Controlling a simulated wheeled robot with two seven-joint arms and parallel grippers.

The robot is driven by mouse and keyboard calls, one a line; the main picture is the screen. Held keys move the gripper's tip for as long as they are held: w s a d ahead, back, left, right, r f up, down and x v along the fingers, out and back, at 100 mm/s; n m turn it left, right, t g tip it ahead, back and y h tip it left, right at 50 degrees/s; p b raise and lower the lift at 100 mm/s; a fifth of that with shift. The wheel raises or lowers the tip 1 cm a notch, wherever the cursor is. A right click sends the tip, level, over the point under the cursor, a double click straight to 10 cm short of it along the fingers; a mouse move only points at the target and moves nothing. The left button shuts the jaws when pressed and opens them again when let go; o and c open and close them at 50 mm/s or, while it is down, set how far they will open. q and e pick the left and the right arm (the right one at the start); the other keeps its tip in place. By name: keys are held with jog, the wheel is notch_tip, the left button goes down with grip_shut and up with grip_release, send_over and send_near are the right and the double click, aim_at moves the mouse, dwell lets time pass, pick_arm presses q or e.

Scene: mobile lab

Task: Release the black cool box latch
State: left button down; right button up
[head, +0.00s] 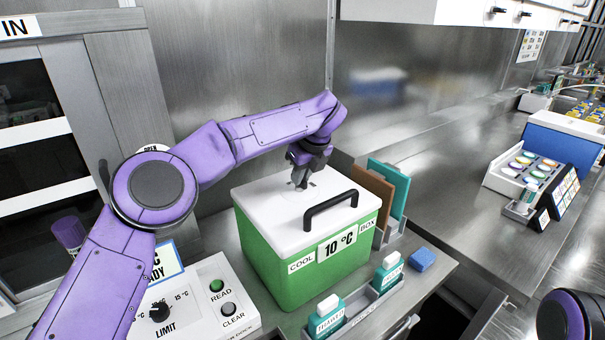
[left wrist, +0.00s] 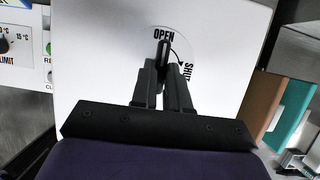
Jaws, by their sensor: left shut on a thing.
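The cool box (head: 335,268) has a green body and a white lid (head: 268,212), closed, with a black carry handle (head: 331,203) near its front edge. My left gripper (head: 300,178) reaches down onto the lid's far part. In the left wrist view, the gripper (left wrist: 164,68) is shut on the black latch (left wrist: 163,48), which stands up between its fingertips. The latch sits on a round dial (left wrist: 184,42) marked OPEN and SHUT with a curved arrow. The latch lies close below the word OPEN. Fingers hide part of the latch. My right gripper is out of view.
A control panel (head: 195,277) with a knob and READ and CLEAR buttons stands left of the box. Brown and teal plates (head: 392,187) stand close on its right.

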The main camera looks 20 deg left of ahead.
pick_arm(q)
jog(key=shift+a+f, duration=0.1)
jog(key=shift+f, duration=0.1)
jog(key=c, duration=1.2)
grip_release()
jog(key=shift+o, duration=0.4)
jog(key=shift+w+a+f, duration=0.1)
jog(key=shift+w+a, duration=0.05)
jog(key=shift+a, duration=0.05)
jog(key=v, duration=1)
jog(key=shift+r, duration=0.3)
jog(key=shift+d, duration=0.15)
